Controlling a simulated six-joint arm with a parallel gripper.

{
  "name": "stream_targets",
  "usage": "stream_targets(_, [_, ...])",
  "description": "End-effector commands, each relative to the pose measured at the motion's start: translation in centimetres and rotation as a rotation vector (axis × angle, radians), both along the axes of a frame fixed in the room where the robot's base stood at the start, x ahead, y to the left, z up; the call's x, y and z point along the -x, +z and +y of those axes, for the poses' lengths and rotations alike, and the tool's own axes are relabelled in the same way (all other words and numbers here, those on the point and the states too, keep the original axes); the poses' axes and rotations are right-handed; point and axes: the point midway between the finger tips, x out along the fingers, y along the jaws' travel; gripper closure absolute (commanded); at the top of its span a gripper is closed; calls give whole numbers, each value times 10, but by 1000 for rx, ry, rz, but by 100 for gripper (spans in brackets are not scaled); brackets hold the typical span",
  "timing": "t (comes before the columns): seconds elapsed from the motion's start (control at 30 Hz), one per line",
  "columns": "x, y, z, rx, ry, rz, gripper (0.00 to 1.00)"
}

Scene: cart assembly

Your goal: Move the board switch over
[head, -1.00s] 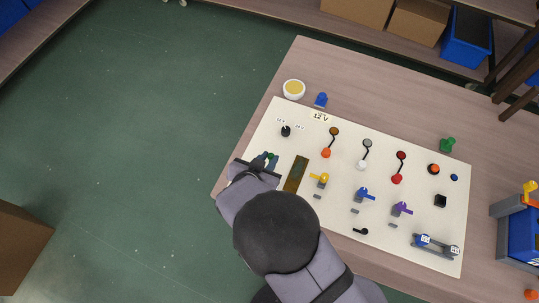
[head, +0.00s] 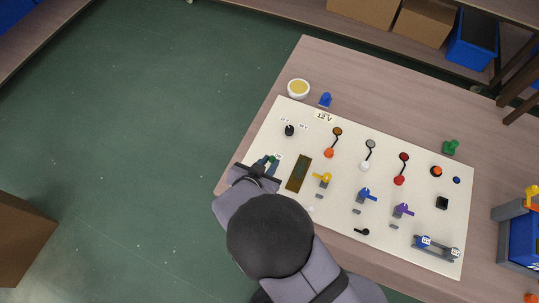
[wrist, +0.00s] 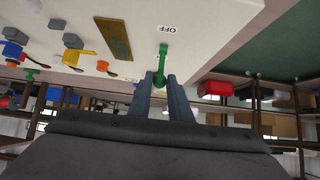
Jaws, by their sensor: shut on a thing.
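The board switch is a green lever (wrist: 162,62) on the cream board, with an "OFF" label (wrist: 169,29) beside it in the wrist view. My gripper (wrist: 162,84) has its two grey-blue fingers closed around the lower end of the green lever. In the head view, my gripper (head: 267,168) is at the left edge of the cream board (head: 343,208). The switch shows there only as a small bit of green, partly hidden by the gripper. The lever's exact angle is hard to tell.
A brown-gold plate (head: 299,174) lies just right of my gripper, then yellow (head: 323,178), blue (head: 366,195) and purple (head: 403,210) valve-like parts. A black knob (head: 290,130) is above it. A bowl (head: 298,88) and blue piece (head: 325,99) stand beyond the board.

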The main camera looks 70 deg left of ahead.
Motion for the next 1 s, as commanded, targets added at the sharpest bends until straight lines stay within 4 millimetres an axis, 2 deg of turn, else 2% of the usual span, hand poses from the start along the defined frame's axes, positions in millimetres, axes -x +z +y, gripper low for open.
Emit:
stream_targets(0.57, [13,-5,-13,5,3,2,95])
stream_targets(1.0, [14,-6,-14,5,3,2,95])
